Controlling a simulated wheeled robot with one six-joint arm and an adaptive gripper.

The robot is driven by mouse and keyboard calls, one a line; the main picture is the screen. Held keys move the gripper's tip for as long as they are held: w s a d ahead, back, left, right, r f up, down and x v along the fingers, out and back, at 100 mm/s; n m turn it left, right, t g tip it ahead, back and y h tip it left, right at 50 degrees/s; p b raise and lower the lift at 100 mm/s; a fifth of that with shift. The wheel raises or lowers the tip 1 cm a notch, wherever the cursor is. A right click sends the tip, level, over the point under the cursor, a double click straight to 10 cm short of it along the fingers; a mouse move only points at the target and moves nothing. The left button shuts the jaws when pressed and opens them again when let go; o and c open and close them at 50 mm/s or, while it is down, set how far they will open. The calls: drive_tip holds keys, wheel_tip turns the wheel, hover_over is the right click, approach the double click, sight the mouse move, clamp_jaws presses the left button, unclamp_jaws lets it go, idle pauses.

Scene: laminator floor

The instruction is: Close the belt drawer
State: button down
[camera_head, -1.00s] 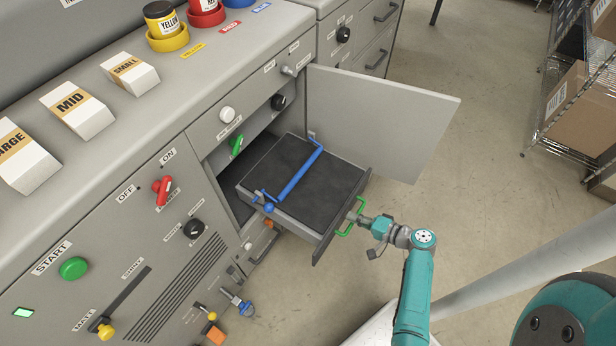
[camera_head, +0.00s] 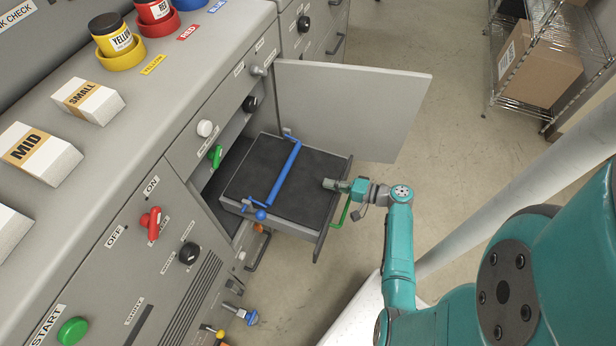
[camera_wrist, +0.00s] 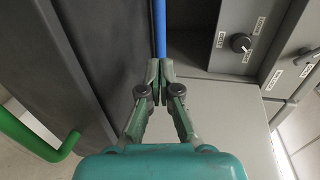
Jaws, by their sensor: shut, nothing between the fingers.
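The belt drawer (camera_head: 262,224) is pulled out of the grey cabinet. It has a dark lining (camera_head: 312,166) and a blue bar (camera_head: 284,175) across it. Its green handle (camera_head: 345,212) is on the outer front panel; the handle also shows at left in the wrist view (camera_wrist: 30,138). My gripper (camera_head: 326,183) is shut and empty, apart from the handle. In the head view it overlaps the drawer's far front corner; its exact height there is unclear. In the wrist view my fingertips (camera_wrist: 160,66) point toward the cabinet, beside the drawer, with the blue bar (camera_wrist: 159,28) beyond them.
An open grey cabinet door (camera_head: 355,105) stands just behind the drawer. A wire shelf (camera_head: 520,105) with a cardboard box (camera_head: 540,65) stands at right. Floor beyond the door is clear.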

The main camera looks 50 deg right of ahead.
sight(287, 175)
drive_tip(key=x, duration=1.3)
drive_tip(key=shift+w+a, duration=0.1)
drive_tip(key=shift+w, duration=0.05)
